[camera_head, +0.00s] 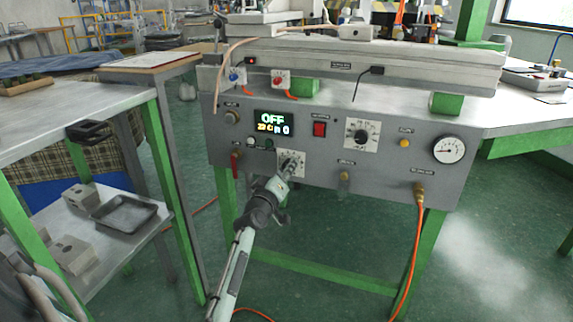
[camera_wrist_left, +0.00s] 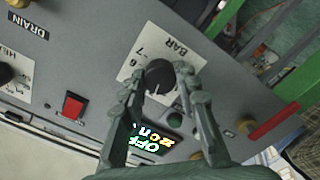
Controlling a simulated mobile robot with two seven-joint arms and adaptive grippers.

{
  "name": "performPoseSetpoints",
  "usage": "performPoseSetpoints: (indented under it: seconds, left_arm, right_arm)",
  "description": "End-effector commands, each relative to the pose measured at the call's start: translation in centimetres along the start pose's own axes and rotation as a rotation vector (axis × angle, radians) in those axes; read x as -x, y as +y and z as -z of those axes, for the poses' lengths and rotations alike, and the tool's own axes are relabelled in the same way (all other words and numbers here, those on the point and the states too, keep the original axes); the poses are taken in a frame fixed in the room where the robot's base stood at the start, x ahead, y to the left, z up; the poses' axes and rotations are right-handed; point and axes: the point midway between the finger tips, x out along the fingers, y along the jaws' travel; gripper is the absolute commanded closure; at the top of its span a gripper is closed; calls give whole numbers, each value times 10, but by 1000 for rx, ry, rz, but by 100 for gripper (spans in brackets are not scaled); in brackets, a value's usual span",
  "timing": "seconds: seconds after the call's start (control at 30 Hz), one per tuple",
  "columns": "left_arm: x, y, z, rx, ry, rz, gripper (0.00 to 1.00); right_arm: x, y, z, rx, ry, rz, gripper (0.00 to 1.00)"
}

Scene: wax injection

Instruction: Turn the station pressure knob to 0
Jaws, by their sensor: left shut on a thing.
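The pressure knob (camera_wrist_left: 160,75) is black and round, on a white dial plate (camera_wrist_left: 132,62) marked BAR on the station's grey front panel. In the head view the plate (camera_head: 299,158) shows below the display, and the knob is mostly hidden by my gripper. My left gripper (camera_head: 288,168) reaches the knob from the front. In the wrist view my left gripper (camera_wrist_left: 167,84) has one finger on each side of the knob, shut on it. A white pointer line shows on the knob; the value it points at cannot be read clearly. My right gripper is not in view.
The display (camera_head: 274,124) reads OFF. A red switch (camera_head: 319,129), another black dial (camera_head: 361,134) and a round gauge (camera_head: 449,149) are on the same panel. A red lever (camera_head: 235,161) sits left of the knob. A shelf with a black tray (camera_head: 124,214) stands at left.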

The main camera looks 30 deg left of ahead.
Motion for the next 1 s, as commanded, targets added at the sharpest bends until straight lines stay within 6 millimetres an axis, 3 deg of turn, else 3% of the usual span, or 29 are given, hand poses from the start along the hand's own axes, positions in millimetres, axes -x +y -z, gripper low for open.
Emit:
performPoseSetpoints:
  seconds: [0.2,1.0]
  left_arm:
    - [-1,3,4,207,4,-3,99]
    - [-1,3,4,968,5,-6,99]
  right_arm:
    - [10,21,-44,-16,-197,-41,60]
    - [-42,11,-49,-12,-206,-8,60]
